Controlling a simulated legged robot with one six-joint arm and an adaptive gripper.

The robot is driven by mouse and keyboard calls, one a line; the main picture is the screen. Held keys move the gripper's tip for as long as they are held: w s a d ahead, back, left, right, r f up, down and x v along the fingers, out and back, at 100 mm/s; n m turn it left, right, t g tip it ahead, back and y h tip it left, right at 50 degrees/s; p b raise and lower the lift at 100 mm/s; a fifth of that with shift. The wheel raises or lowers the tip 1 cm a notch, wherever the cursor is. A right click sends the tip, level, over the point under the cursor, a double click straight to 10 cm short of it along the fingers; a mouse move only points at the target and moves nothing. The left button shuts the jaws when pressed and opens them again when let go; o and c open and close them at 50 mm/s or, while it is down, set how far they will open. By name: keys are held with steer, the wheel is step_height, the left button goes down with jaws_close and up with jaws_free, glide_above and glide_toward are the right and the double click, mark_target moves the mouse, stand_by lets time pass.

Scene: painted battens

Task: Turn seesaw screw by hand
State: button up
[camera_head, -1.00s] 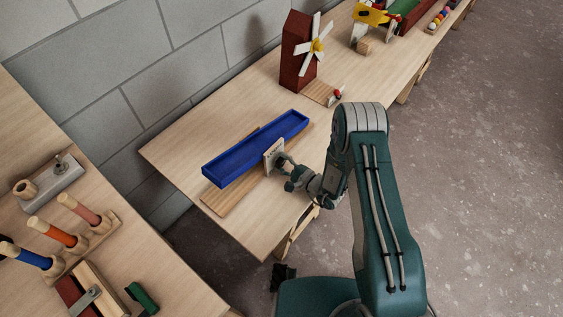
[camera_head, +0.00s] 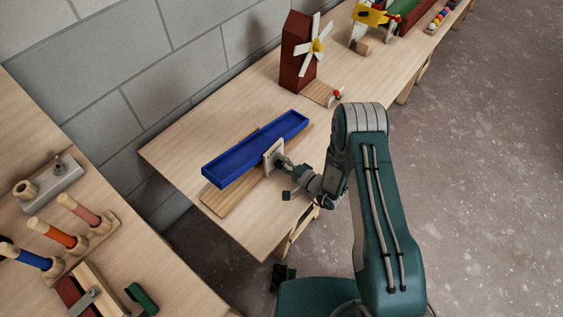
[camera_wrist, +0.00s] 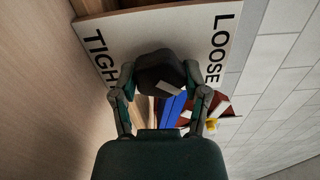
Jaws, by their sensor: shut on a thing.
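The seesaw has a long blue trough (camera_head: 250,152) on a wooden base (camera_head: 228,202), with a pale upright plate (camera_head: 268,165) at its near side. In the wrist view the plate (camera_wrist: 228,40) reads TIGHT, partly covered, at left and LOOSE at right. A dark round screw knob (camera_wrist: 158,72) with a pale mark stands out from the plate. My gripper (camera_wrist: 161,80) is shut on the knob, with one finger on each side. In the head view my gripper (camera_head: 282,165) is at the plate, and the knob is mostly hidden.
A red windmill (camera_head: 298,55) stands behind the seesaw, and a yellow toy (camera_head: 372,15) is farther back. The left bench holds coloured pegs (camera_head: 62,238), a grey block (camera_head: 50,183) and a green block (camera_head: 142,296). A block wall runs behind the table.

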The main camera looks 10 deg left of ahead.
steer(key=shift+s+f, duration=0.2)
steer(key=shift+f, duration=0.05)
steer(key=o, duration=1.2)
steer(key=shift+c, duration=0.2)
steer(key=shift+w, duration=0.1)
steer(key=shift+r, duration=0.1)
steer(key=shift+d, duration=0.35)
steer(key=v, duration=1.1)
steer(key=shift+s+d, duration=0.1)
steer(key=shift+s, duration=0.15)
